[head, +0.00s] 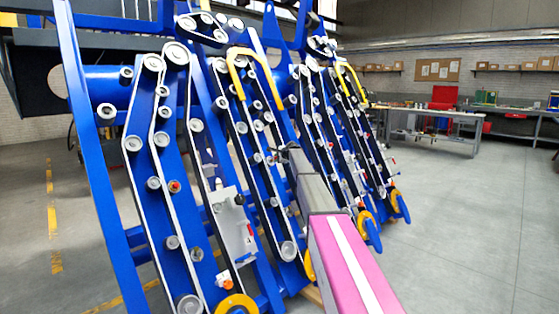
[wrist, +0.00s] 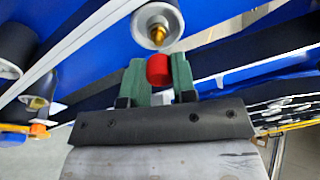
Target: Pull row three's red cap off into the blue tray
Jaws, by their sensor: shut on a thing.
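In the wrist view the red cap (wrist: 158,72) sits between the two green fingers of my gripper (wrist: 158,64), which is shut on it. A pale roller (wrist: 155,22) with a brass fitting (wrist: 158,36) is just beyond the cap. The fitting's tip is bare, and a small gap shows between it and the cap. In the head view my gripper (head: 284,153) is small and dark among the belt rows, and the cap in it cannot be made out. I cannot see the blue tray in either view.
Blue slanted row frames with belts and rollers stand close around my gripper. Another red cap (head: 174,186) shows on a left row. Yellow curved guards (head: 238,78) rise above the rows. A workbench (head: 432,125) stands at the back right, with open floor (head: 460,220) before it.

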